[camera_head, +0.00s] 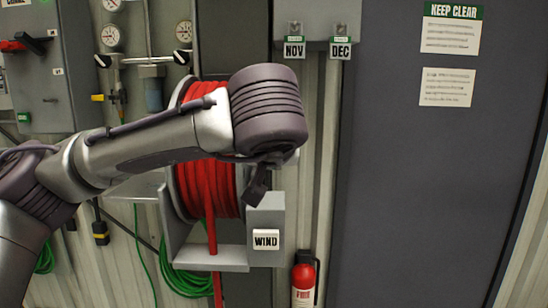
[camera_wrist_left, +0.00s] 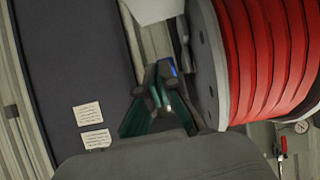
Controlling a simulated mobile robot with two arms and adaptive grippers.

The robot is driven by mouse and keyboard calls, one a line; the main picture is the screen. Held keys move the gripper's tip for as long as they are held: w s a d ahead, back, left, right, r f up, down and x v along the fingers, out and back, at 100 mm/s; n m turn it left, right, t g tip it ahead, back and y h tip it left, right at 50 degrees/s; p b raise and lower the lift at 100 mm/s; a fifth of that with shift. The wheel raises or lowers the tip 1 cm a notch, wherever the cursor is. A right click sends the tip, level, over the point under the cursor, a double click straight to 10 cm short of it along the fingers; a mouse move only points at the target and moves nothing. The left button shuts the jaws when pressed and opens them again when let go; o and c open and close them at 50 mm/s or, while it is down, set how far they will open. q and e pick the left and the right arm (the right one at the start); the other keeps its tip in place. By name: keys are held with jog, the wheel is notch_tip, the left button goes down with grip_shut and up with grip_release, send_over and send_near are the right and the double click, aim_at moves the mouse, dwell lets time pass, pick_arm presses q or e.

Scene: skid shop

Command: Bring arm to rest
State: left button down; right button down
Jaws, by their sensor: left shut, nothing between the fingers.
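My left arm comes in from the left in the head view and reaches across in front of the red hose reel (camera_head: 190,185). My left gripper (camera_head: 258,185) hangs below the wrist, just above the grey box marked WIND (camera_head: 265,215); I cannot tell whether it touches the box. In the left wrist view the gripper (camera_wrist_left: 165,85) shows its dark fingers close together, shut and empty, beside the flange of the hose reel (camera_wrist_left: 207,65). My right gripper is in neither view.
A dark door (camera_head: 430,170) with a KEEP CLEAR sign (camera_head: 452,28) stands on the right. A fire extinguisher (camera_head: 304,280) is low in the middle. Gauges (camera_head: 112,37) and a grey panel (camera_head: 45,80) are at upper left. Green hose (camera_head: 190,280) hangs below the reel.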

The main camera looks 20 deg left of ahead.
pick_arm(q)
jog(key=shift+s, duration=0.2)
jog(key=shift+w, duration=0.1)
